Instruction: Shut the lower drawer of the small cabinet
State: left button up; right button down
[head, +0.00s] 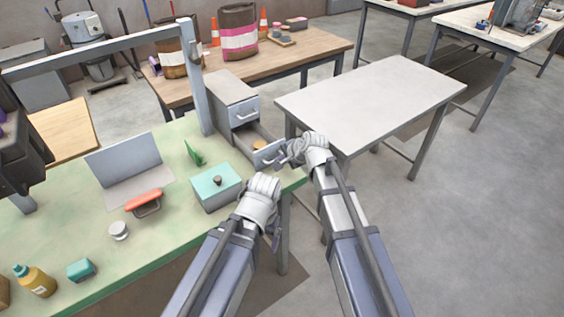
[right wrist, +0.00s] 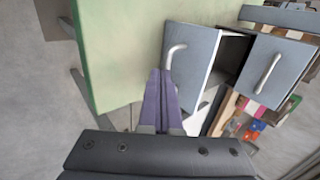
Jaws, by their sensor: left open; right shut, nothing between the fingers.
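The small grey cabinet (head: 232,88) stands at the green bench's far right corner. Its lower drawer (head: 266,155) is pulled out, with a small orange-brown item (head: 259,145) inside; its front and bar handle also show in the right wrist view (right wrist: 195,68). The upper drawer (head: 244,112) is shut. My right gripper (head: 282,157) is at the lower drawer's front; its purple fingers (right wrist: 158,98) are shut and empty, beside the handle. I cannot tell whether they touch the front. My left gripper (head: 276,242) is open and empty, mostly hidden behind its wrist, near the bench's front edge.
A teal box (head: 217,187) with a knob stands on the green bench (head: 85,235), left of the drawer. A green piece (head: 194,153), a red-handled tool (head: 144,200) and a grey panel stand nearby. A bare white table (head: 370,100) is to the right.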

jog(key=w+a, duration=0.3)
jog(key=w, duration=0.1)
jog(key=w+a, duration=0.3)
jog(key=w, duration=0.1)
jog(key=w+a, duration=0.3)
jog(key=w, duration=0.2)
jog(key=shift+w+a, duration=0.1)
jog(key=shift+a, duration=0.15)
jog(key=shift+s+d+r, duration=0.15)
jog(key=shift+s+d, duration=0.2)
jog(key=shift+s, duration=0.1)
jog(key=s, duration=0.1)
jog(key=s+d+r+p, duration=0.1)
jog(key=s+d+p, duration=0.1)
jog(key=shift+r, duration=0.35)
jog(key=p+v, duration=0.6)
jog(key=v, duration=0.2)
jog(key=shift+s+d+r, duration=0.2)
jog(key=shift+d, duration=0.05)
